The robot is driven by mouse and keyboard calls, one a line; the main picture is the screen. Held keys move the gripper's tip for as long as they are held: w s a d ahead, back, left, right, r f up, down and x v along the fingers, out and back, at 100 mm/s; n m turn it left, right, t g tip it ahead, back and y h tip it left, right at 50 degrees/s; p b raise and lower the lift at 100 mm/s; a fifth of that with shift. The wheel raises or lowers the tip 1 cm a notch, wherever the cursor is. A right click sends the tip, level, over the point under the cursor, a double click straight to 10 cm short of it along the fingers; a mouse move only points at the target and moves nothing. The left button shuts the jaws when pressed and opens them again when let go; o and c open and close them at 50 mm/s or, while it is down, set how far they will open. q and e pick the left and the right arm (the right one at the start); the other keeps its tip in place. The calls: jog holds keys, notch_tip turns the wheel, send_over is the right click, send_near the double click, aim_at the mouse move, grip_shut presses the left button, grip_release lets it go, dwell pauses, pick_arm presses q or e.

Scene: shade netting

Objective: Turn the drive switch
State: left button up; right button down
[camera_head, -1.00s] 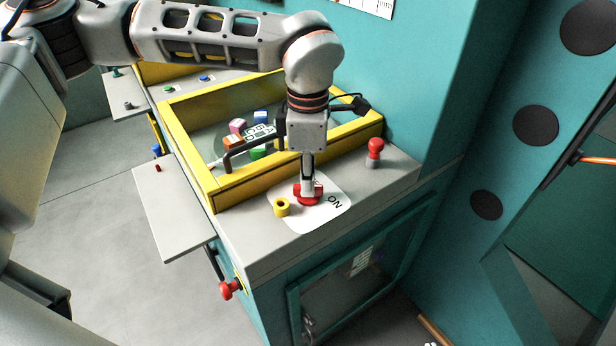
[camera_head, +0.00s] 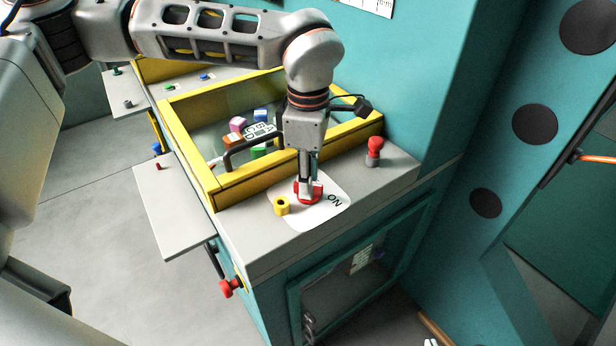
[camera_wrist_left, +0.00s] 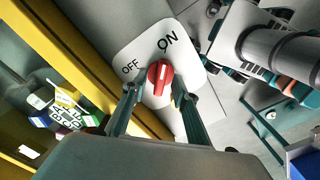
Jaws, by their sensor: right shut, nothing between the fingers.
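The drive switch is a red knob (camera_head: 317,191) on a white plate (camera_head: 326,210) on the grey cabinet top. In the left wrist view the red knob (camera_wrist_left: 160,78) has a white line pointing up towards ON, with OFF to its left. My left gripper (camera_head: 308,185) points straight down over the knob. Its fingers (camera_wrist_left: 156,92) stand apart on either side of the knob, with a visible gap on the left side; contact on the right is unclear. Only the pale tips of my right gripper (camera_head: 432,342) show at the bottom edge, away from the switch.
A red-topped lever (camera_head: 375,150) stands to the right. A yellow-framed glass-covered box (camera_head: 216,185) with coloured blocks and a black handle lies behind. A teal wall (camera_head: 420,90) rises at the right.

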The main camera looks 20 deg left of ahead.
dwell(0.3)
pick_arm(q)
notch_tip(320, 180, up, 12)
dwell(0.5)
jog(key=shift+s, duration=0.1)
